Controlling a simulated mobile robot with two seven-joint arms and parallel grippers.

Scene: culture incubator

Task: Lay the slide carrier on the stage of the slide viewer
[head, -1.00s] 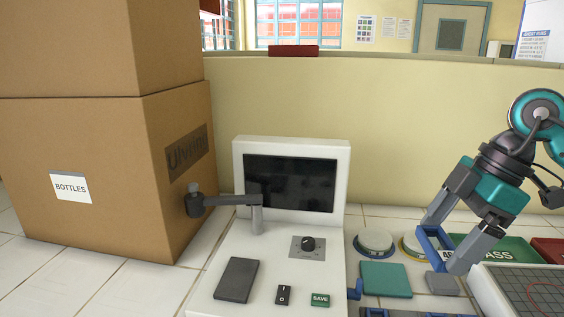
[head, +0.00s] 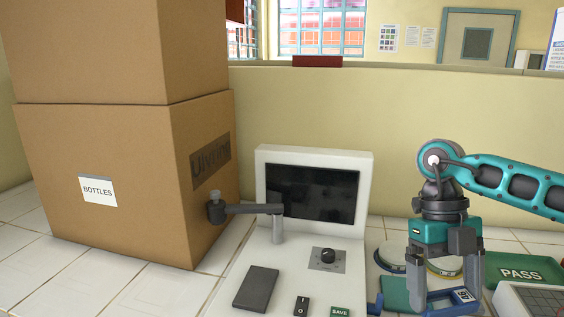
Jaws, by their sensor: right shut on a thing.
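The slide carrier (head: 440,303) is a blue frame with a white label, held low in the head view at the right. My right gripper (head: 446,298) points down and is shut on it, one finger at each end. The slide viewer (head: 235,268) is a white device with a dark screen (head: 311,193) and a small arm over its base. A flat dark grey plate (head: 255,288), which looks like the stage, lies bare on the base, left of the carrier. My left gripper is not in view.
Stacked cardboard boxes (head: 110,190) stand close on the viewer's left. A knob (head: 328,256), a rocker switch (head: 302,306) and a green SAVE button (head: 340,312) sit on its base. Round pots (head: 390,257), a teal pad (head: 394,292) and a green PASS tray (head: 522,271) lie to the right.

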